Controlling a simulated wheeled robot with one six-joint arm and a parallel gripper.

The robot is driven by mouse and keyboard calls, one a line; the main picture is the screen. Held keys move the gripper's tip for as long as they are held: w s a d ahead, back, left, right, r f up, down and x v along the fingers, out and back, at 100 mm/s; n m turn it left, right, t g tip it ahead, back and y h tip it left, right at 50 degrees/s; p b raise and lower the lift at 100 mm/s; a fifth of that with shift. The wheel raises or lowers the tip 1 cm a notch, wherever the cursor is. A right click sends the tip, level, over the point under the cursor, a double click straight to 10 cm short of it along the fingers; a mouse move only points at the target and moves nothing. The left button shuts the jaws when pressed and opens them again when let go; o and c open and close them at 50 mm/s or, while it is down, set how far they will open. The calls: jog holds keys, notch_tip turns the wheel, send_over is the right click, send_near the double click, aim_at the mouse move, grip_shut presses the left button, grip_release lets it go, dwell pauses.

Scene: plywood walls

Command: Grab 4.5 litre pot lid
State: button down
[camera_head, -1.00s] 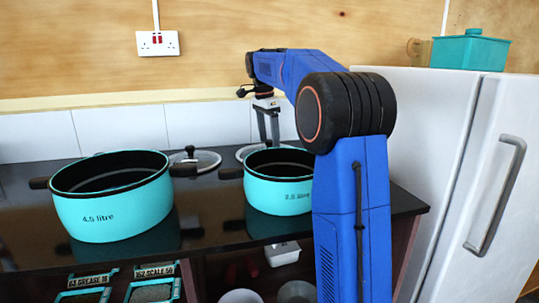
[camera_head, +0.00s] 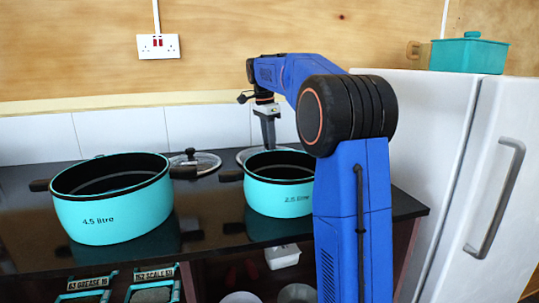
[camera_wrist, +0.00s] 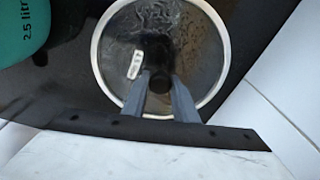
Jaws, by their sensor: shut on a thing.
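My gripper (camera_head: 267,128) is behind the 2.5 litre pot in the head view, fingers pointing down. In the wrist view the fingers (camera_wrist: 160,88) are shut on the dark knob of a round glass lid (camera_wrist: 195,45) with a metal rim. A small white label on this lid is too small to read. In the head view the lid's edge (camera_head: 243,153) shows behind the 2.5 litre pot (camera_head: 281,193), which hides the rest. A second glass lid (camera_head: 207,161) with a dark knob lies behind the 4.5 litre pot (camera_head: 113,208).
Both teal pots stand on the dark counter (camera_head: 215,212). The 2.5 litre pot (camera_wrist: 22,30) is close to the held lid in the wrist view. A tiled wall (camera_head: 100,131) is close behind. A white fridge (camera_head: 420,120) stands at the right with a teal box (camera_head: 468,54) on top.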

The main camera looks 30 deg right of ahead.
jog(key=shift+f, duration=0.2)
notch_tip(320, 180, up, 18)
dwell(0.4)
